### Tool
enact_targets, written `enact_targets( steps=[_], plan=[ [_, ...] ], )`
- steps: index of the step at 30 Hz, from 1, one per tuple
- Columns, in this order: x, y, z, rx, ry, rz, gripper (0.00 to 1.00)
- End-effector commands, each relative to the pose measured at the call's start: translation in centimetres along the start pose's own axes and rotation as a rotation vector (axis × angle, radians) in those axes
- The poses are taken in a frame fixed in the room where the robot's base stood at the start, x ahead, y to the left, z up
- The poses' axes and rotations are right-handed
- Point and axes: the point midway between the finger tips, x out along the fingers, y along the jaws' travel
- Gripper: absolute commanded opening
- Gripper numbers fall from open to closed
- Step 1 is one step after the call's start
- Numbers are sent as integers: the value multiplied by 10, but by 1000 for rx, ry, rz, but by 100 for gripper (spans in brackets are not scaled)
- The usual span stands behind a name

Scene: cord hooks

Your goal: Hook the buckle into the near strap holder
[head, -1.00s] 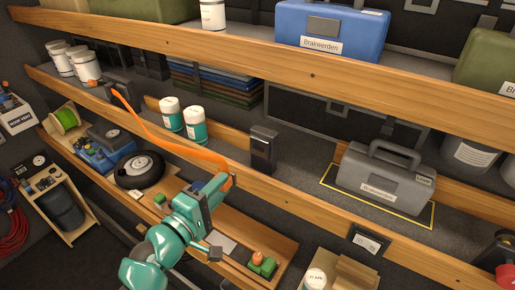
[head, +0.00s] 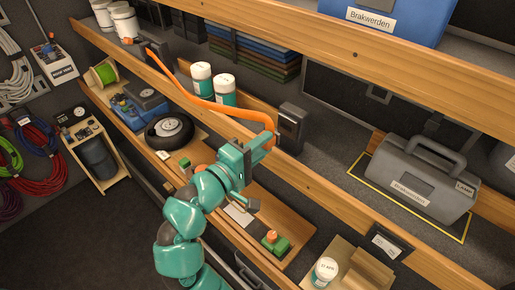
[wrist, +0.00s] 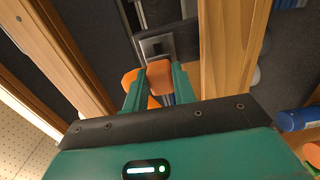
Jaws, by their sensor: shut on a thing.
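My gripper (head: 268,143) is shut on the orange strap's near end, where the buckle is; the fingers mostly hide the buckle. The orange strap (head: 205,103) runs from a dark holder (head: 152,52) at the far left along the middle shelf to my gripper. The near strap holder (head: 291,127) is a dark upright block on that shelf, just right of and beyond my fingertips. In the wrist view, orange parts (wrist: 160,77) show at the fingertips, with the grey-black holder (wrist: 157,46) just ahead. I cannot tell whether buckle and holder touch.
The wooden front rail (head: 335,187) of the middle shelf runs close by my gripper. Two teal-white jars (head: 224,91) stand behind the strap. A grey case (head: 413,180) stands to the right inside a yellow outline. The upper shelf beam (head: 330,60) passes overhead.

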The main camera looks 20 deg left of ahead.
Motion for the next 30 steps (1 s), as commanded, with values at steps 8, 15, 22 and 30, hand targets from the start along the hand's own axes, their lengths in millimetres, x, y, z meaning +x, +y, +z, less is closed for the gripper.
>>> enact_targets(
  steps=[8,15,22,30],
  plan=[
    [25,0,1,0,-2,1,0],
    [38,0,0,1,0,0,0],
    [41,0,0,1,0,1,0],
    [42,1,0,1,0,2,0]
  ],
)
